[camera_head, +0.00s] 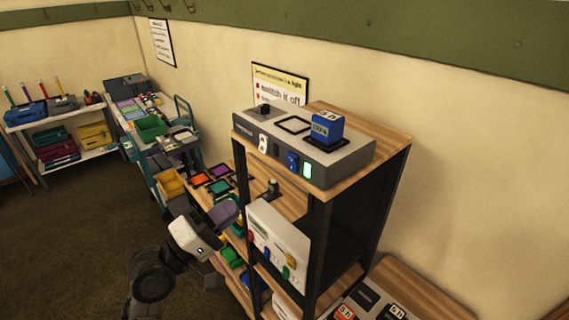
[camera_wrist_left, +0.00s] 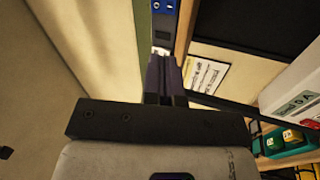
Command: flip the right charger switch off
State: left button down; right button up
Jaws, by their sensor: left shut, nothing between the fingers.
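The grey charger box (camera_head: 335,160) sits on top of the wooden shelf unit. A blue battery block (camera_head: 327,127) stands on its right bay; the left bay is empty. My right gripper is not visible.
A pale panel with coloured parts (camera_head: 272,240) is on the shelf front, close right of my left gripper. Coloured trays (camera_head: 220,186) lie on a wooden top behind. A trolley (camera_head: 150,128) stands further left. A sign (camera_head: 278,84) hangs behind the charger box.

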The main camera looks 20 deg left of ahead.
pick_arm(q)
jog(key=shift+a+r+n, duration=0.1)
jog(key=shift+r+n, duration=0.1)
jog(key=shift+n, duration=0.8)
jog(key=p, duration=0.5)
send_near(288, 157)
jog(key=x, duration=0.7)
jog(key=shift+s, duration=0.1)
jog(key=shift+w+d+r, duration=0.1)
jog(key=shift+w+d, duration=0.1)
jog(key=shift+w, duration=0.1)
